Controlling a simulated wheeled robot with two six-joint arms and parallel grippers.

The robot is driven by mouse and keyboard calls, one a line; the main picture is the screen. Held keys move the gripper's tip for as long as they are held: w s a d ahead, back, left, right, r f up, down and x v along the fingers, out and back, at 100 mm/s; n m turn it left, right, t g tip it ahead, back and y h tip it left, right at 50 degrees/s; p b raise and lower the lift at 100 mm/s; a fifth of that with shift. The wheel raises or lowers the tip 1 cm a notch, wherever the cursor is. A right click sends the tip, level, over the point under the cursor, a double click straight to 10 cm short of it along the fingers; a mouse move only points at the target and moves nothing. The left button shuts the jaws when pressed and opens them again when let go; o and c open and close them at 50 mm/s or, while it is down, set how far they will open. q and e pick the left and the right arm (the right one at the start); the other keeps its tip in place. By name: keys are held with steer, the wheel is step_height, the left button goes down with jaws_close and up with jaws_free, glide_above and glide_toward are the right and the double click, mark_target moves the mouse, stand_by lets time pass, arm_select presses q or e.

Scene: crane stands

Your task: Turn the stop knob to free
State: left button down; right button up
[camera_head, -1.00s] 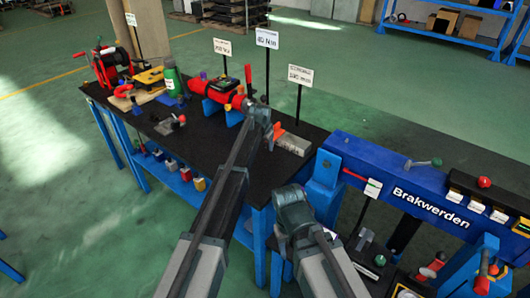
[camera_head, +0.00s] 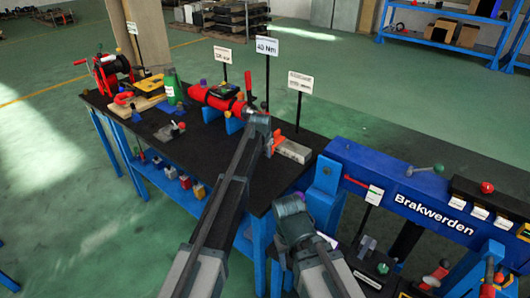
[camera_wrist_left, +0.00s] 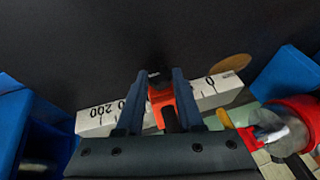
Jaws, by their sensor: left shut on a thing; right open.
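A pale bar (camera_head: 293,151) with a printed scale lies on the black bench top; its 0 and 200 marks show in the left wrist view (camera_wrist_left: 215,90). An orange-red stop piece (camera_head: 277,138) sits on the bar. In the left wrist view a dark round knob (camera_wrist_left: 160,77) shows at the end of this orange-red piece (camera_wrist_left: 160,97). My left gripper (camera_wrist_left: 160,75) is shut on the knob, one finger on each side. The knob's marking cannot be read. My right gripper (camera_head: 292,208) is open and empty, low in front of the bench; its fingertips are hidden.
A red cylindrical tool (camera_head: 215,97) on blue supports stands left of the bar. Signs on posts (camera_head: 301,82) rise behind. A blue beam marked Brakwerden (camera_head: 400,185) stands at the right.

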arm_select(q)
steer(key=shift+a, duration=0.1)
steer(key=shift+w+g+h, duration=0.15)
steer(key=shift+g+h, duration=0.25)
steer(key=shift+g, duration=0.1)
steer(key=shift+w+a+n+g+h, duration=0.15)
steer(key=shift+n+g+h, duration=0.15)
steer(key=shift+h, duration=0.3)
steer(key=shift+a+f+g+h, duration=0.1)
steer(key=shift+a+g+h, duration=0.05)
steer(key=shift+g+h, duration=0.55)
steer(key=shift+a+n+g+h+b, duration=0.1)
steer(key=shift+n+g+h+b, duration=0.4)
steer(key=shift+h, duration=0.3)
steer(key=c, duration=0.5)
jaws_free()
steer(key=shift+c, duration=0.2)
